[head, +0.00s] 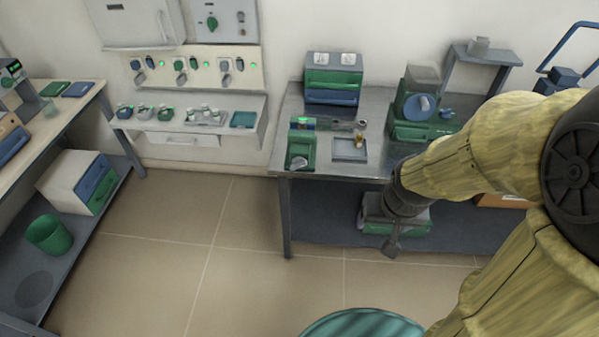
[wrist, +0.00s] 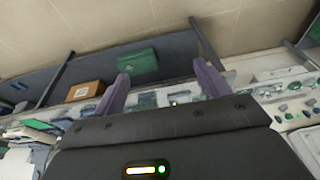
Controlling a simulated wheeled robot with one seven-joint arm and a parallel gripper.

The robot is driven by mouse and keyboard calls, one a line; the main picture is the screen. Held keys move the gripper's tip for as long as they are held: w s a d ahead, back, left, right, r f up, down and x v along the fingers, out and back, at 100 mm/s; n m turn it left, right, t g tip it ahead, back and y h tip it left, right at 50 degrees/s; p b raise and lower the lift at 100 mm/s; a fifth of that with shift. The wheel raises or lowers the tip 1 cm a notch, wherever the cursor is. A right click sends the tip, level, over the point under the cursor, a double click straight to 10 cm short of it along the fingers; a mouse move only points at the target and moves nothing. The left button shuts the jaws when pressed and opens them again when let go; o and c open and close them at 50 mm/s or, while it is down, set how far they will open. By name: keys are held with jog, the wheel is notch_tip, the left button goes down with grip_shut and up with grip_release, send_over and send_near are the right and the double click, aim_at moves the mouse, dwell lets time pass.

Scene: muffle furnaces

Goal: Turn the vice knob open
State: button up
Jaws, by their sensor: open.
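A green device with a grey top and a round blue knob (head: 421,103) stands on the steel bench (head: 325,105) in the head view. It may be the vice, but I cannot tell for sure. My gripper (head: 393,246) hangs down in front of the bench's front edge, lower than the bench top and apart from the knob. In the wrist view my gripper (wrist: 164,82) shows two purple fingers spread wide with nothing held between them. I cannot make out the knob in the wrist view.
A small green device (head: 301,152) and a square tray (head: 350,149) sit near the bench's front edge. A green-and-blue box (head: 334,80) stands behind them. A cardboard box (wrist: 85,91) and a green box (wrist: 138,62) are on the lower shelf. The floor at left is clear.

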jog(key=shift+o, duration=0.4)
jog(key=w+a+f+m+t+b, duration=0.3)
jog(key=w+a+f+m+b, duration=0.1)
jog(key=w+f+b, duration=0.3)
jog(key=shift+a+f+y+b, duration=0.4)
jog(key=shift+a+b, duration=0.15)
jog(key=shift+b, duration=0.1)
jog(key=w+a+f+m+t+b, duration=0.6)
jog(key=m+b, duration=0.6)
jog(key=b, duration=0.4)
jog(key=w+a+f+m+t+h+b, duration=0.1)
jog(key=w+a+f+m+t+b, duration=0.5)
jog(key=b, duration=1)
jog(key=a+f+m, duration=0.3)
jog(key=f+m, duration=0.2)
jog(key=m, duration=0.2)
jog(key=shift+a+f+h, duration=0.3)
jog(key=shift+a+f, duration=0.05)
jog(key=shift+a, duration=0.05)
jog(key=b, duration=0.1)
send_near(299, 164)
jog(key=w, duration=0.2)
jog(key=w+f, duration=0.1)
jog(key=w, duration=0.5)
jog(key=shift+w+d+f, duration=0.1)
jog(key=shift+d+f, duration=0.05)
jog(key=shift+f, duration=0.05)
